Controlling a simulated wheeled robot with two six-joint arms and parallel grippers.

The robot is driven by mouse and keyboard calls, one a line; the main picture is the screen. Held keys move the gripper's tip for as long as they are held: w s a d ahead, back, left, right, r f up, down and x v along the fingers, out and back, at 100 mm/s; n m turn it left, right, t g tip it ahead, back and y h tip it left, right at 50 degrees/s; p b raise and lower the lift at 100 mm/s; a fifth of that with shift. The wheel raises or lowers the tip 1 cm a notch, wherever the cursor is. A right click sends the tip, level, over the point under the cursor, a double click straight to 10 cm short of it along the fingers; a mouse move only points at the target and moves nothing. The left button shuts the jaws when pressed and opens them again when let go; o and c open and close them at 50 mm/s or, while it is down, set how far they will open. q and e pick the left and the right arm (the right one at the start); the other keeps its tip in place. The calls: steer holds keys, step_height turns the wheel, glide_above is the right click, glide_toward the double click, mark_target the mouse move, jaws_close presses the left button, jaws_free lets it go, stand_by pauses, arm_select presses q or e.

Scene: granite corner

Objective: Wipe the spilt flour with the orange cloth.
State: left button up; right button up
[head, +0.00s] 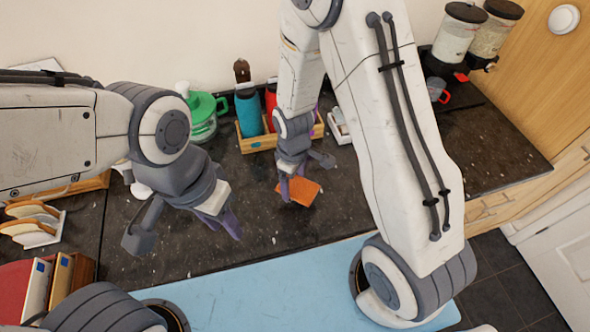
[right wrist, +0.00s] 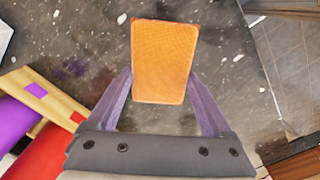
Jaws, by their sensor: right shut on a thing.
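The orange cloth (head: 300,191) is a small folded block at the middle of the dark granite counter. In the right wrist view the cloth (right wrist: 165,62) lies between the purple fingers of my right gripper (right wrist: 165,105), which is shut on it. My right gripper (head: 294,192) in the head view points down at the counter. I cannot tell whether the cloth touches the surface. My left gripper (head: 190,232) is over the counter to the left, away from the cloth; its purple fingers look apart, with nothing between them. White specks lie on the granite; I cannot tell which are spilt flour.
A toast rack (head: 33,226) and books (head: 45,283) are at the left. Dispensers (head: 459,36) stand at the back right. Counter right of the cloth is fairly clear.

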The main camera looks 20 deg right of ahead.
steer(key=shift+r+p, duration=0.95)
steer(key=shift+r, duration=0.5)
